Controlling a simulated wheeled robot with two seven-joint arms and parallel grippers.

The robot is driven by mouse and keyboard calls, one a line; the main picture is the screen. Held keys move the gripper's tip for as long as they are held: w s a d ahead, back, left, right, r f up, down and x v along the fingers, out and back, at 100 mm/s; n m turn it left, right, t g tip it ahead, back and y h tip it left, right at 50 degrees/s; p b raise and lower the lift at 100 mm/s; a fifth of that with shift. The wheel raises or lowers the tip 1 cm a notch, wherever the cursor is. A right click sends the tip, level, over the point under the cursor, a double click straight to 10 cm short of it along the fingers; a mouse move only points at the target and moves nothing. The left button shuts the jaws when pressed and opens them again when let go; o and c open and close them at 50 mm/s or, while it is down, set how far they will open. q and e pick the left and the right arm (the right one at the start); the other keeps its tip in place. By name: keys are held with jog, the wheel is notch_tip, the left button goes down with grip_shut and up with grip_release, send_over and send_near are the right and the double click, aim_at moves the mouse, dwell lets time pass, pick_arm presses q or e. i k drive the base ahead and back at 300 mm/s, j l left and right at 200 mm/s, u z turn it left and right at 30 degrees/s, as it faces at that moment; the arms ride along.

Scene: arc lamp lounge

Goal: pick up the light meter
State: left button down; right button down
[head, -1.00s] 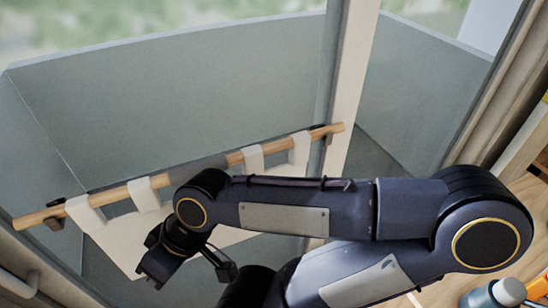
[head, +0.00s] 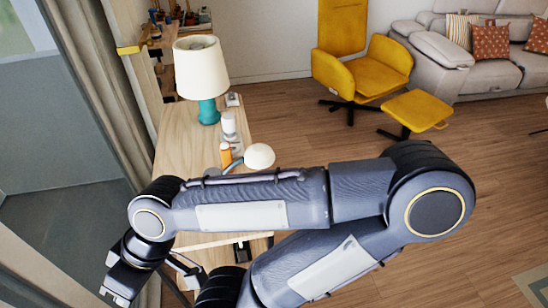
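I cannot make out the light meter for certain. A wooden table (head: 185,155) stands left of the middle in the head view. On it, a small white-and-grey item (head: 232,100) lies beside the lamp, too small to identify. My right arm crosses the lower part of the view and covers the table's near part. The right gripper (head: 122,276) hangs at the lower left, left of the table. Its dark fingers are seen at an angle, so open or shut is unclear. The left gripper is not in view.
The table bears a teal lamp with a white shade (head: 203,75), a white container (head: 229,127), an orange bottle (head: 225,155) and a white dome (head: 259,156). A yellow armchair (head: 365,65), footstool (head: 416,109) and grey sofa (head: 435,70) stand behind. Wooden floor at right is open.

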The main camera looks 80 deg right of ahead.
aim_at(225, 150)
jog(key=z, duration=2.45)
jog(key=l+u, duration=0.75)
jog(key=k+l+u, duration=0.15)
jog(key=l+u, duration=0.25)
jog(key=k+l+u, duration=0.15)
jog(key=l+u, duration=0.25)
jog(key=i+l+u, duration=0.15)
jog(key=l+u, duration=1.15)
jog(key=l, duration=0.25)
